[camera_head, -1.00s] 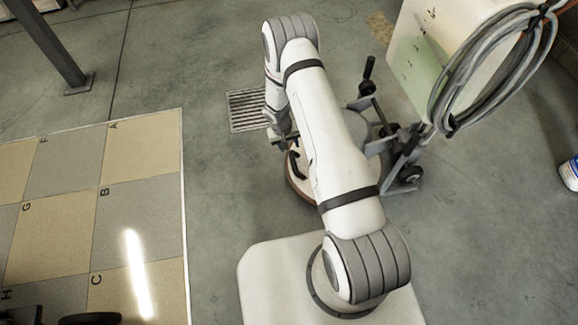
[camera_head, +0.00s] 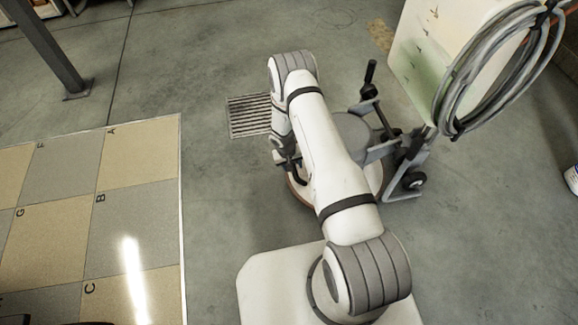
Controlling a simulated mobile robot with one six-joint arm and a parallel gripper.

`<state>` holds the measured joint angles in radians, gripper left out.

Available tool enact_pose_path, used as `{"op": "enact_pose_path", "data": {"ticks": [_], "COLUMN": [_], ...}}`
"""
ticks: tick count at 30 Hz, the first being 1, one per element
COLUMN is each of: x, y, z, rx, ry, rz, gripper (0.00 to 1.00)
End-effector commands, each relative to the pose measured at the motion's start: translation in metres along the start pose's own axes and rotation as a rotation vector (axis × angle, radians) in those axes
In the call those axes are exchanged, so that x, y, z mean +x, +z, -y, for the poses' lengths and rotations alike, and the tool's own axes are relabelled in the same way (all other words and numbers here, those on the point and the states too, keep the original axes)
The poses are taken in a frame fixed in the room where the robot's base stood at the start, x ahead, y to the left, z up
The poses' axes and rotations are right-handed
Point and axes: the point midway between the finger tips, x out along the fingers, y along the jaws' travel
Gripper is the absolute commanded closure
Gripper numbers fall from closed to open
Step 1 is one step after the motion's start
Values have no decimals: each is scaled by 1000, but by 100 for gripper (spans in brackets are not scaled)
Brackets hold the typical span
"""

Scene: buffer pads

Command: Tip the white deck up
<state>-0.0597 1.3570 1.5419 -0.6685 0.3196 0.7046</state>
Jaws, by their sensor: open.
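The white deck (camera_head: 374,176) is the low round base of a floor machine, with a reddish-brown lower edge. It sits on the floor behind my forearm, which hides much of it. A grey motor housing (camera_head: 352,128) stands on top of it. My gripper (camera_head: 291,166) is dark and small in the picture, at the deck's left edge. It is open and points down. I cannot tell whether it touches the deck.
The machine's wheel (camera_head: 415,181), black-gripped lever (camera_head: 370,72) and pale tank (camera_head: 425,55) with coiled grey cable (camera_head: 495,75) stand right of the deck. A floor drain (camera_head: 248,116) and lettered checkered mat (camera_head: 140,205) lie left. Bare floor separates mat and machine.

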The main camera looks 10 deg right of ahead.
Motion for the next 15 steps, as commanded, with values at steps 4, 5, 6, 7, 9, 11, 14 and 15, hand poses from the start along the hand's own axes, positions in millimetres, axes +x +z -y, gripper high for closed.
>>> {"op": "enact_pose_path", "data": {"ticks": [4, 5, 6, 7, 9, 11, 14, 15], "x": [0, 0, 0, 0, 0, 0, 0, 0], "y": [0, 0, 0, 0, 0, 0, 0, 0], "z": [0, 0, 0, 0, 0, 0, 0, 0], "rx": [0, 0, 0, 0, 0, 0, 0, 0], "ry": [0, 0, 0, 0, 0, 0, 0, 0], "rz": [0, 0, 0, 0, 0, 0, 0, 0], "gripper": [65, 68, 71, 73, 79, 84, 92, 95]}}
